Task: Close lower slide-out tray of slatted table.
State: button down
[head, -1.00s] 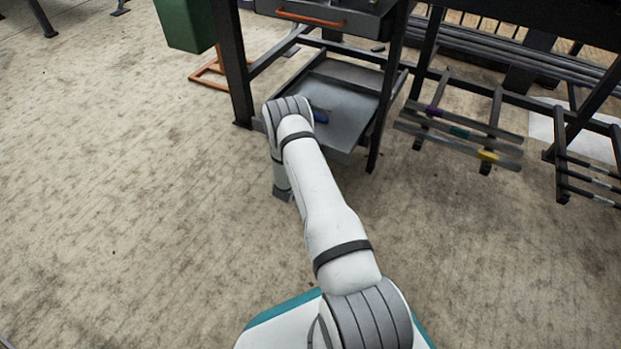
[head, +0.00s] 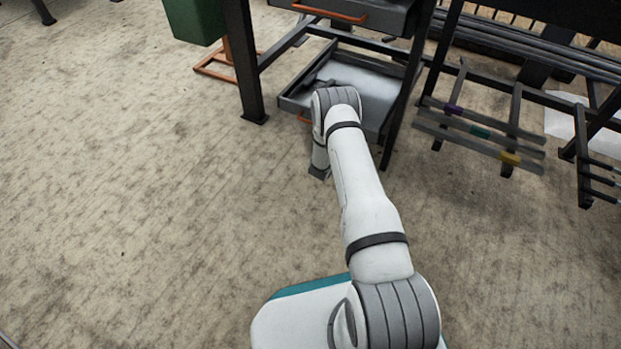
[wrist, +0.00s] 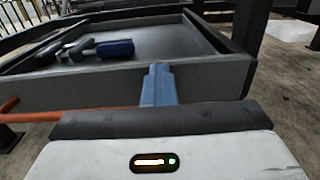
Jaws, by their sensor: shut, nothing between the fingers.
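The lower slide-out tray (head: 372,84) is a grey, shallow metal tray under the table, partly hidden by my arm in the head view. In the wrist view the tray's front wall (wrist: 220,78) spans the picture, with an orange handle bar (wrist: 70,115) along its lower front. My gripper (wrist: 158,80) shows there as blue fingers, shut and empty, close in front of the tray's front wall; I cannot tell whether they touch it. In the head view the fingers are hidden by my wrist. The table (head: 245,60) has dark legs on both sides of the tray.
A tool with a blue handle (wrist: 114,48) lies in the tray. An upper drawer (head: 375,14) with an orange handle (head: 330,12) is above. A green bin (head: 195,20) stands left, and a rack with bars (head: 480,132) stands right. Open floor lies left and in front.

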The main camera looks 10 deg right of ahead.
jog(key=shift+w+a+r, duration=0.4)
jog(key=shift+w+r, duration=0.1)
jog(key=shift+w, duration=0.25)
jog(key=shift+s, duration=0.1)
jog(key=shift+s+a+f, duration=0.2)
jog(key=shift+s+a, duration=0.05)
jog(key=s+d+p+v, duration=0.1)
jog(key=p+v, duration=0.4)
jog(key=v, duration=0.8)
jog(key=shift+s+a+f, duration=0.25)
jog(key=shift+f, duration=0.05)
